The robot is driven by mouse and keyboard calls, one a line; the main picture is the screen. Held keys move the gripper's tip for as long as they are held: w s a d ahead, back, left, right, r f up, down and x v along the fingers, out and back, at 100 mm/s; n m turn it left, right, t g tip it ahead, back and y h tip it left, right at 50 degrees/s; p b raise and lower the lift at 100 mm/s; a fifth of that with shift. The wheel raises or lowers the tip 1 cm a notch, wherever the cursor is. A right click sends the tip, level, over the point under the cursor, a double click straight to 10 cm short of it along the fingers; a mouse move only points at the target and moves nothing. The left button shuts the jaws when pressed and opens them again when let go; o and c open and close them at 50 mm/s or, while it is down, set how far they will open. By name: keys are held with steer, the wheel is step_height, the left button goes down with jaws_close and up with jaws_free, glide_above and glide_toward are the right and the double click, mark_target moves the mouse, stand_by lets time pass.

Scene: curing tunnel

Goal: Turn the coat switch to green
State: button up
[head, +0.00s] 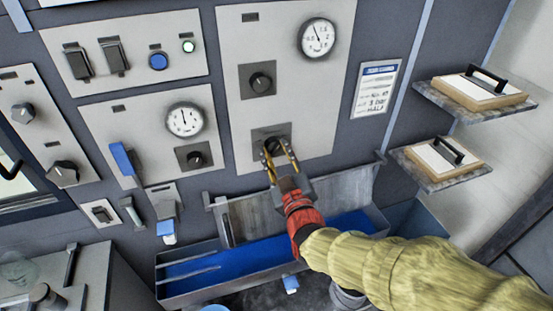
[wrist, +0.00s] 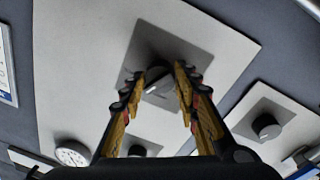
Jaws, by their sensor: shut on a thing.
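My gripper (head: 279,152) reaches the lower part of the tall grey panel (head: 232,75). Its yellow fingers are closed around a dark round knob (head: 271,143) on a darker square plate. In the wrist view the knob (wrist: 158,80) sits between the two fingertips (wrist: 160,84), with a pale line across its face. The fingers hide part of the knob. I cannot read any label or see a green mark beside it, so I cannot tell its setting or confirm that it is the coat switch.
Another knob (head: 260,80) and a gauge (head: 317,38) are above. A green-lit button (head: 188,46) and a blue button (head: 158,61) sit upper left. A blue-lined trough (head: 205,283) lies below. Two shelves (head: 415,90) (head: 398,157) jut out at right.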

steer(key=n+b, duration=0.3)
steer(key=n, duration=0.2)
steer(key=shift+d+f+n, duration=0.1)
steer(key=shift+f+n, duration=0.05)
steer(key=shift+n, duration=0.25)
steer(key=shift+n+y+b, duration=0.5)
steer(key=shift+n+b, duration=1.1)
steer(key=shift+n, duration=0.8)
steer(key=o, duration=1.2)
steer(key=shift+c, duration=0.2)
steer(key=v, duration=1.1)
steer(key=shift+s, duration=0.45)
steer(key=shift+d, duration=0.15)
